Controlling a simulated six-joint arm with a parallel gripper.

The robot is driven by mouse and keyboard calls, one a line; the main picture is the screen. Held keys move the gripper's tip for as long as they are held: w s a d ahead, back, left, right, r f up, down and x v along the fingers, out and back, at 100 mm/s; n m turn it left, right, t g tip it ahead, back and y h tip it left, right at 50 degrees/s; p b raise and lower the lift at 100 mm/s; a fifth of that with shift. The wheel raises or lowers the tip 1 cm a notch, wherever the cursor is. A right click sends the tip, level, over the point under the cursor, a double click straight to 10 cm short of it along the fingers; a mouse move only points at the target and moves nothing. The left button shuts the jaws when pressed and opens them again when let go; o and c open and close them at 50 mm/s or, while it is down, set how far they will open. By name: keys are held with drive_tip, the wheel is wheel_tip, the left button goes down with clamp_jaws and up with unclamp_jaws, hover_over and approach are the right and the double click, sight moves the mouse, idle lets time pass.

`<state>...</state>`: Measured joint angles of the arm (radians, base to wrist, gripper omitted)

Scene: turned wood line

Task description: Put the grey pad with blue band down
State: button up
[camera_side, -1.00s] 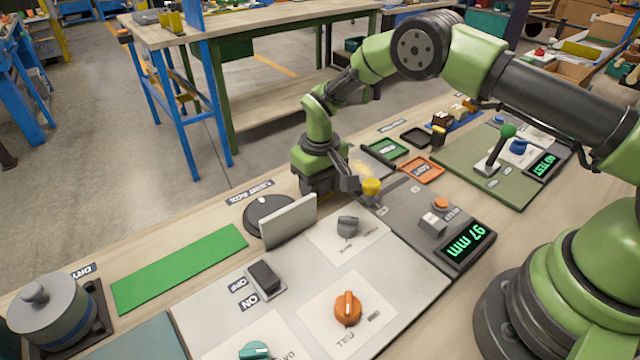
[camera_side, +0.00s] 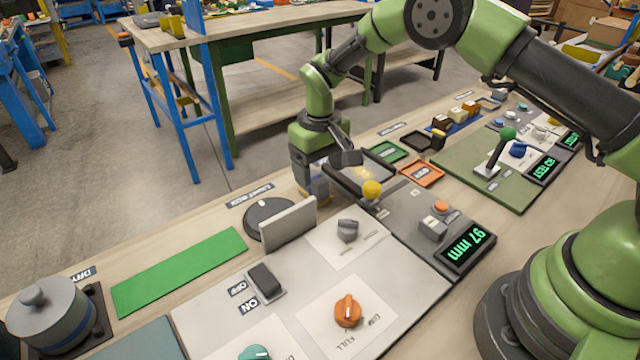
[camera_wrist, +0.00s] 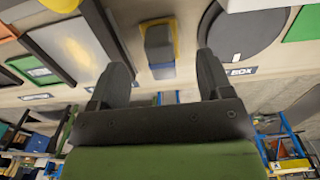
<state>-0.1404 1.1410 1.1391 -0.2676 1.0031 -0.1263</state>
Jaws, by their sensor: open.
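The grey pad with blue band (camera_wrist: 160,43) sits on the bench at a yellow-edged spot, between and beyond my fingers in the wrist view. Its blue part faces my gripper. In the side view it is mostly hidden behind and under my gripper; a little blue and yellow shows there. My gripper (camera_wrist: 162,68) is open, with a clear gap on both sides of the pad. In the side view my gripper (camera_side: 325,174) is just above that spot, behind the upright grey plate.
The upright grey plate (camera_side: 289,223) and round dark disc (camera_side: 268,212) stand close by at left. A dark-framed panel (camera_side: 366,176) and yellow knob (camera_side: 371,189) are close at right. A green strip (camera_side: 180,270) lies bare further left, near a lidded grey pot (camera_side: 50,318).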

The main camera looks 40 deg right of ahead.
wheel_tip(320, 180, up, 8)
wheel_tip(320, 180, up, 8)
drive_tip(key=t, duration=0.1)
hover_over(321, 181)
drive_tip(key=s+d, duration=0.1)
drive_tip(key=s, duration=0.2)
drive_tip(key=s+d+r+m+t+y, duration=0.1)
drive_tip(key=s+r+m+t, duration=0.15)
drive_tip(key=s+r, duration=0.55)
drive_tip(key=s+d+r+m+t+y, duration=0.1)
drive_tip(key=s+t, duration=0.2)
drive_tip(key=s, duration=1.2)
drive_tip(key=shift+s+r+t, duration=0.2)
drive_tip(key=shift+r+t, duration=0.05)
drive_tip(key=shift+t, duration=0.1)
drive_tip(key=shift+m, duration=0.25)
drive_tip(key=shift+c, duration=1.1)
